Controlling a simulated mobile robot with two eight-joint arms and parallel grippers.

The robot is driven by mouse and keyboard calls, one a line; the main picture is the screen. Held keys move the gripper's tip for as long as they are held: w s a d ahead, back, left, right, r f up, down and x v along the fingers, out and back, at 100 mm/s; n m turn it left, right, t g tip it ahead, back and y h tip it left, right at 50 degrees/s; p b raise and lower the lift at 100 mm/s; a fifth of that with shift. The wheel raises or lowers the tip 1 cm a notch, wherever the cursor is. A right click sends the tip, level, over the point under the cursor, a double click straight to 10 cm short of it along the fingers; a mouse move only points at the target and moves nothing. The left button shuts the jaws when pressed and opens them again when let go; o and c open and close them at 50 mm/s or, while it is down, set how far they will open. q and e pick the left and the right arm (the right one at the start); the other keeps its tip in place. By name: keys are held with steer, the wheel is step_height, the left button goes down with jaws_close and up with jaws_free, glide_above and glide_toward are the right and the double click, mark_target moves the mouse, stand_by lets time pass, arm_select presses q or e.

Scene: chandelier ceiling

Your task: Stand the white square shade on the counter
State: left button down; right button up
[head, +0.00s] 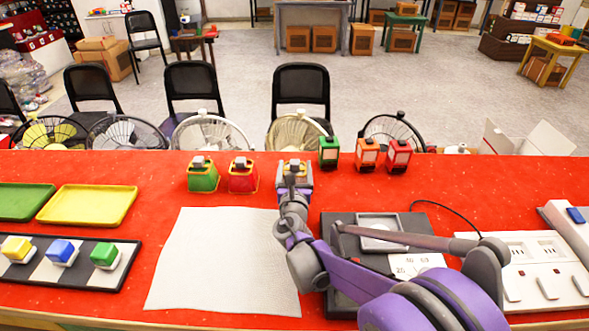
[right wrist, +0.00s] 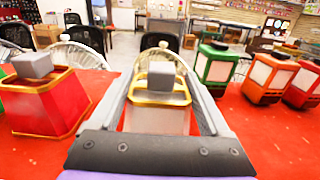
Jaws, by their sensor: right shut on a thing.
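The white square shade (right wrist: 158,119) has gold trim and a grey block on top. In the right wrist view it sits between the two fingers of my right gripper (head: 294,172), which is shut on it. In the head view the gripper is over the far part of the red counter (head: 480,190), and it mostly hides the shade. The shade looks upright; I cannot tell whether its base touches the counter. My left gripper is not in view.
A green shade (head: 203,180) and a red shade (head: 243,180) stand left of the gripper. Green (head: 328,154), orange (head: 367,154) and red (head: 398,156) lanterns stand close on its right. A white sheet (head: 215,260) and a dark board (head: 340,295) lie nearer.

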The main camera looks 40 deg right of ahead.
steer(key=shift+f, duration=0.2)
steer(key=o, duration=1.3)
steer(key=shift+r, duration=0.1)
steer(key=shift+c, duration=0.2)
steer(key=shift+r, duration=0.25)
steer(key=p+v, duration=0.1)
steer(key=v, duration=1.1)
steer(key=shift+f, duration=0.1)
